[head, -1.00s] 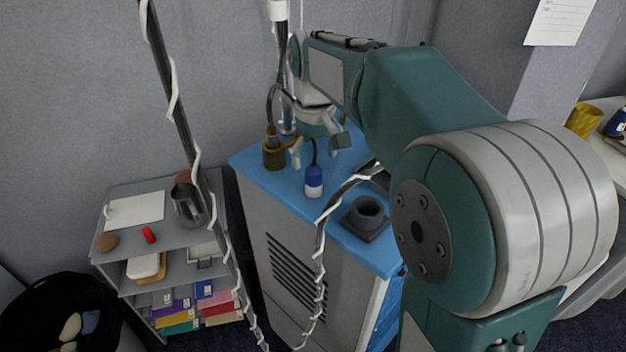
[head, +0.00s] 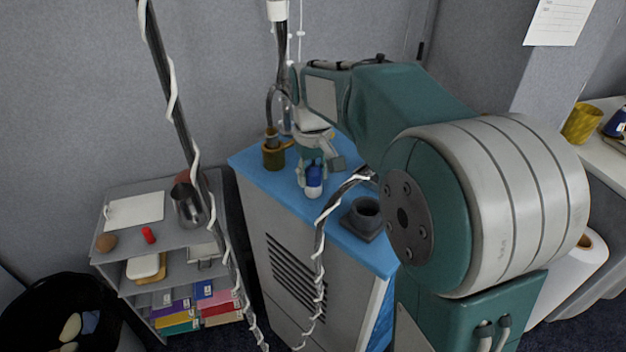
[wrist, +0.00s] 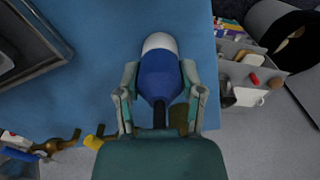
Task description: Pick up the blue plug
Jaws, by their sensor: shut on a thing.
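The blue plug (head: 314,181) has a blue body and a white end. In the head view it is at the blue top (head: 345,223) of the grey cabinet, near its front edge. My gripper (head: 311,178) reaches down around it. In the wrist view the plug (wrist: 160,72) lies between the two fingers of my gripper (wrist: 160,88), which are closed on its sides. A dark cable end shows below the blue body in the wrist view. I cannot tell whether the plug still touches the top.
A dark square socket (head: 366,214) stands right of the plug. A brown mug-like holder (head: 273,155) stands behind left. A cable-wrapped pole (head: 321,248) passes in front of the cabinet. A grey shelf (head: 120,243) with a metal cup (head: 187,203) stands at left.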

